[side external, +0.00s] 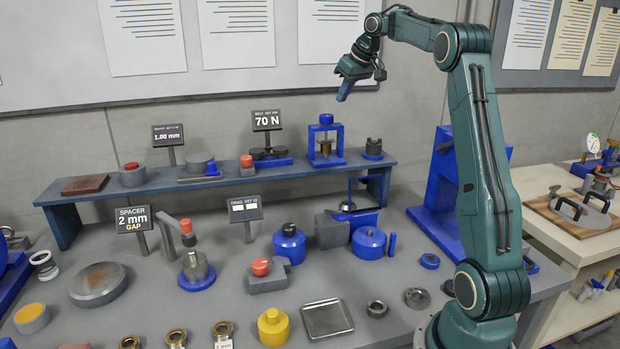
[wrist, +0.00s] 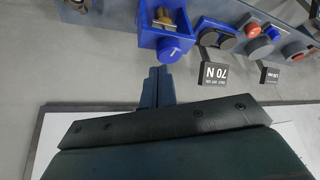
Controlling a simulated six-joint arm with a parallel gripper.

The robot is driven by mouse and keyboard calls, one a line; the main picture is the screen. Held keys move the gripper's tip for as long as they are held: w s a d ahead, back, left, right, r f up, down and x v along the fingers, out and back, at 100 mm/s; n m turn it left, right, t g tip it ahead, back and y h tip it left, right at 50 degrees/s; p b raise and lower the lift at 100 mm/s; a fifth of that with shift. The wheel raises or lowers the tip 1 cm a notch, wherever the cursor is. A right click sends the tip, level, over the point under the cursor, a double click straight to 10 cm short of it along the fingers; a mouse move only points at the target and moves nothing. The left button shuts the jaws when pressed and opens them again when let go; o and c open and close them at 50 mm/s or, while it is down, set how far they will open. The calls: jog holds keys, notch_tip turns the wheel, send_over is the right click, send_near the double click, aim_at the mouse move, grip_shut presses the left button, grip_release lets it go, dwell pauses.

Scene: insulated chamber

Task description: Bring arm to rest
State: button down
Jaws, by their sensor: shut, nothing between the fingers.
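My arm is green and raised on the right of the side external view, its elbow high and its forearm reaching left. My gripper (side external: 346,90) hangs in the air near the back wall, above the raised shelf, pointing down and slightly left. Its blue fingers are together with nothing between them. In the wrist view the fingers (wrist: 157,86) also show shut and empty, with the wall behind them. The gripper touches nothing.
Below it, the raised shelf (side external: 225,175) holds a blue press (side external: 325,142) and a 70 N sign (side external: 267,121). The grey bench (side external: 240,320) carries several fixtures, including a yellow weight (side external: 273,328) and a metal tray (side external: 327,319). Air around the gripper is free; papers hang behind.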

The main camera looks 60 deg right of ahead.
jog(key=shift+r, duration=0.3)
jog(key=s+a+r+n+y, duration=0.1)
jog(key=s+a, duration=0.1)
jog(key=a, duration=1.1)
jog(key=s+a+r, duration=0.2)
jog(key=s+a, duration=0.1)
jog(key=a, duration=1)
jog(key=s+a+f+n, duration=0.1)
jog(key=s+a+f, duration=0.5)
jog(key=s, duration=0.4)
jog(key=s+a+f+n, duration=0.1)
jog(key=s+a+f, duration=0.5)
jog(key=s, duration=0.3)
jog(key=shift+s+a+f+y, duration=0.25)
jog(key=shift+s+a+y, duration=0.05)
jog(key=shift+s+a, duration=0.05)
